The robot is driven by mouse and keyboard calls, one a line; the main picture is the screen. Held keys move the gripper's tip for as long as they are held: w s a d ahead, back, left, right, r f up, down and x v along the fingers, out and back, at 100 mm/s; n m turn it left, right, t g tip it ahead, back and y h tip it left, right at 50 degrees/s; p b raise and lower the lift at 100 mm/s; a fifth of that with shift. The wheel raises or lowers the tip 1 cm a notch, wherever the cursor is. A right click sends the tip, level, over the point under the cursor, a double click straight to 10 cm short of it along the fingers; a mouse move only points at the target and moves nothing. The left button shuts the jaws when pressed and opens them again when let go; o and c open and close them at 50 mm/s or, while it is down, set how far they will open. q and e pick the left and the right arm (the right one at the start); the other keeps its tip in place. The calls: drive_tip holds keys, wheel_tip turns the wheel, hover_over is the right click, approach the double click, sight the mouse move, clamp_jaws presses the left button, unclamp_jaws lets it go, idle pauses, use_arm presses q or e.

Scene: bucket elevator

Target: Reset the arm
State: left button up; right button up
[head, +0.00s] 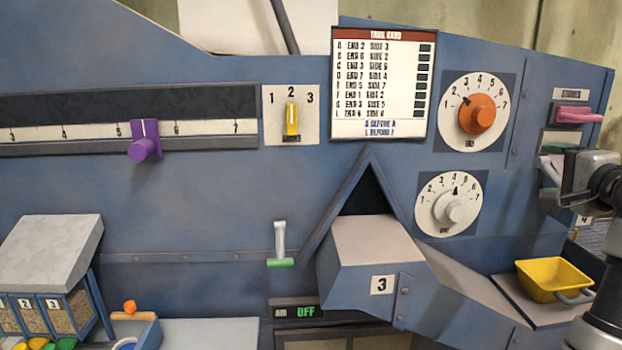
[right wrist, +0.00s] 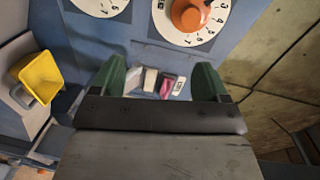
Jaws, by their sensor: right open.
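My right gripper (head: 552,172) is at the right edge of the head view, in front of the blue panel. In the right wrist view its two green fingers (right wrist: 162,80) stand wide apart with nothing held between them. Beyond the gap is a pink handle (right wrist: 167,87) beside pale blocks on the panel; it also shows in the head view (head: 577,116), just above the gripper. Part of the panel behind the gripper is hidden. My left gripper is not in view.
A yellow bucket (head: 552,278) sits on a ledge below the gripper. An orange dial (head: 481,114) and a white dial (head: 453,208) are left of it. A purple slider (head: 145,141), yellow lever (head: 292,119) and green-ended lever (head: 280,247) are farther left.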

drive_tip(key=s+a+f+n+g, duration=0.2)
drive_tip(key=s+a+f+n, duration=0.15)
drive_tip(key=f, duration=0.65)
drive_tip(key=s+a+f+n+g+h, duration=0.1)
drive_tip(key=s+a+f+n+g, duration=0.2)
drive_tip(key=f, duration=0.7)
drive_tip(key=s+a+f+n+g, duration=0.2)
drive_tip(key=a+f, duration=0.3)
drive_tip(key=f, duration=0.5)
drive_tip(key=s+a+f+n+g, duration=0.25)
drive_tip(key=s+f, duration=0.25)
drive_tip(key=s, duration=0.4)
drive_tip(key=s+a+f+n+g, duration=0.2)
drive_tip(key=s+a+f+n, duration=0.25)
drive_tip(key=s, duration=0.45)
drive_tip(key=s+a+f+n+g, duration=0.2)
drive_tip(key=s+a+f, duration=0.1)
drive_tip(key=s+f, duration=0.4)
wheel_tip(320, 180, down, 23)
drive_tip(key=s, duration=0.2)
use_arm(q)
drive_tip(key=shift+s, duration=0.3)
use_arm(e)
drive_tip(key=s+d+f+g, duration=0.2)
drive_tip(key=s+d+f, duration=0.1)
drive_tip(key=s+f, duration=1.4)
drive_tip(key=shift+f+n, duration=0.35)
drive_tip(key=shift+n, duration=0.1)
